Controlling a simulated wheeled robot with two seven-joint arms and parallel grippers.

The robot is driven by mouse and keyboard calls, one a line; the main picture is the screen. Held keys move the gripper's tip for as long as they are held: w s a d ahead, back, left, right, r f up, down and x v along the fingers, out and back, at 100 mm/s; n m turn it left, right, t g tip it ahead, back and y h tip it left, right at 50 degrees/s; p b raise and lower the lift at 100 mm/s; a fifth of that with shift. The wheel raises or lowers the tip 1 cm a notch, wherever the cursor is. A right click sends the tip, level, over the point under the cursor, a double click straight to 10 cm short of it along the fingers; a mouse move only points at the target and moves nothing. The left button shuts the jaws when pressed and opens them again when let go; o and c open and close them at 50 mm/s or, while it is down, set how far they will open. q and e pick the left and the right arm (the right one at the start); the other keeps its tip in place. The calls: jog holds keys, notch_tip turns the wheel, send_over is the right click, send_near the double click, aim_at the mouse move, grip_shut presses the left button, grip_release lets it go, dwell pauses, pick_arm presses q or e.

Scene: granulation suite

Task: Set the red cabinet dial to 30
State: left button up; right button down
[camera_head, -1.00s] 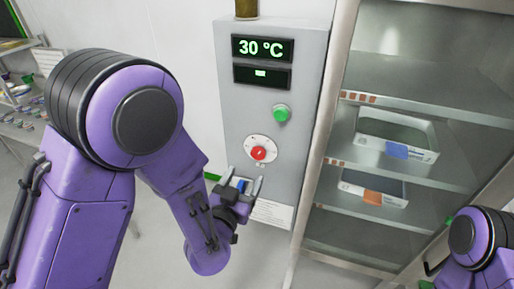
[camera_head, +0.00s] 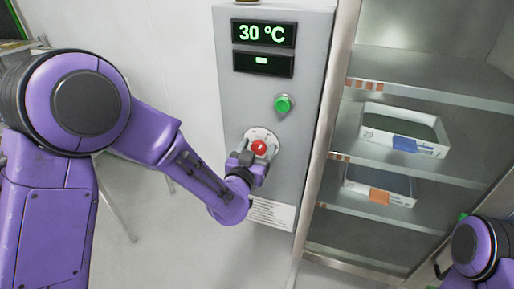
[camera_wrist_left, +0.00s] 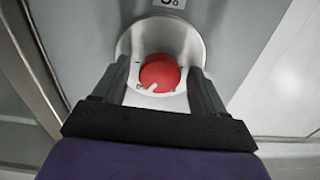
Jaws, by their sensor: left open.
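The red dial (camera_head: 259,147) sits on a round pale plate on the front of the grey cabinet (camera_head: 236,105). The upper display (camera_head: 263,33) reads 30 °C in green. My left gripper (camera_head: 256,160) is at the dial. In the left wrist view the red dial (camera_wrist_left: 160,73) lies between the two open fingers of my left gripper (camera_wrist_left: 160,82), with a small gap showing at the sides. A white pointer mark shows on the dial's lower left. The dial's scale marks are too small to read. My right arm shows at the lower right; its fingers are not clear.
A green button (camera_head: 284,104) is above the dial, and a dark lower display (camera_head: 263,64) is above that. A paper label (camera_head: 272,213) is below. An open steel shelf unit (camera_head: 420,181) with open boxes (camera_head: 406,133) stands to the right.

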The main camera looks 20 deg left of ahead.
pick_arm(q)
jog(key=c, duration=1.1)
jog(key=shift+o, duration=0.2)
